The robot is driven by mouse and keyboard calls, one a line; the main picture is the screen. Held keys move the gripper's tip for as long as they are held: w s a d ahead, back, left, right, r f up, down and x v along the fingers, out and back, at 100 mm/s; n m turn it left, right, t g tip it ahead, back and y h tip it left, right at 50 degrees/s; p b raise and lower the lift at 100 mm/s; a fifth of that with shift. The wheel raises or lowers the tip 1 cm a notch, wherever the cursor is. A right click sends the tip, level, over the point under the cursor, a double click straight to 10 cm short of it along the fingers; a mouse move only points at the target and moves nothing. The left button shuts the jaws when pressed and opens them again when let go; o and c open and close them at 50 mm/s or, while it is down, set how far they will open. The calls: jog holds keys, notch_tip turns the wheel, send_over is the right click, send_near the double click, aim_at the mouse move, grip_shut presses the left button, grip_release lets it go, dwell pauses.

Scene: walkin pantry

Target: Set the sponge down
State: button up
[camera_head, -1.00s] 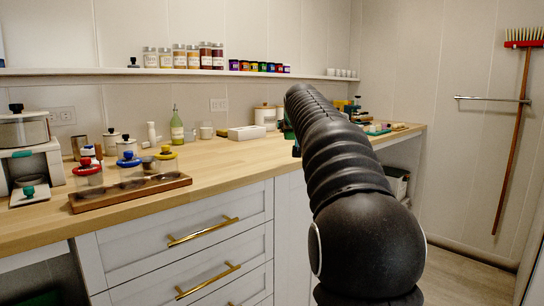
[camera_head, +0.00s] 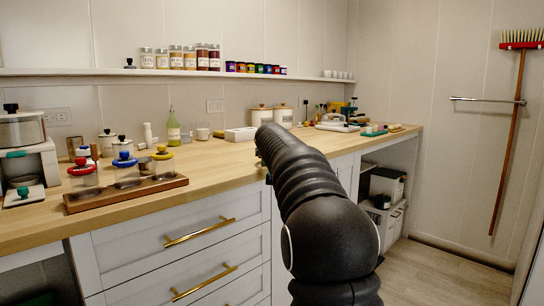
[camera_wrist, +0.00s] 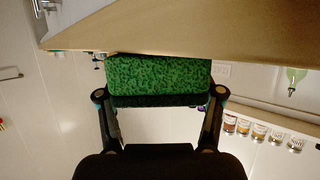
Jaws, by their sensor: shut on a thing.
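The green sponge (camera_wrist: 158,75) is in the wrist view, held crosswise between the two fingers of my gripper (camera_wrist: 160,98). My gripper is shut on it. The wooden counter (camera_wrist: 210,28) fills the top of the wrist view, which looks upside down, and its edge runs along the sponge's far side. I cannot tell whether the sponge touches the counter. In the head view my arm hides the sponge and most of the gripper, and reaches toward the counter (camera_head: 225,158).
A wooden tray (camera_head: 85,205) with colored-lid jars stands on the left of the counter. A green bottle (camera_head: 173,130), white box (camera_head: 240,134) and canisters (camera_head: 283,116) stand along the back. The counter front left of my arm is bare.

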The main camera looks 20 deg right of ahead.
jog(key=o, duration=0.7)
jog(key=shift+r, duration=0.15)
jog(key=shift+s+a, duration=0.15)
jog(key=shift+s, duration=0.1)
jog(key=b+v, duration=0.1)
jog(key=v, duration=1)
jog(key=shift+s+b, duration=0.2)
jog(key=shift+b, duration=0.2)
jog(key=shift+a, duration=0.1)
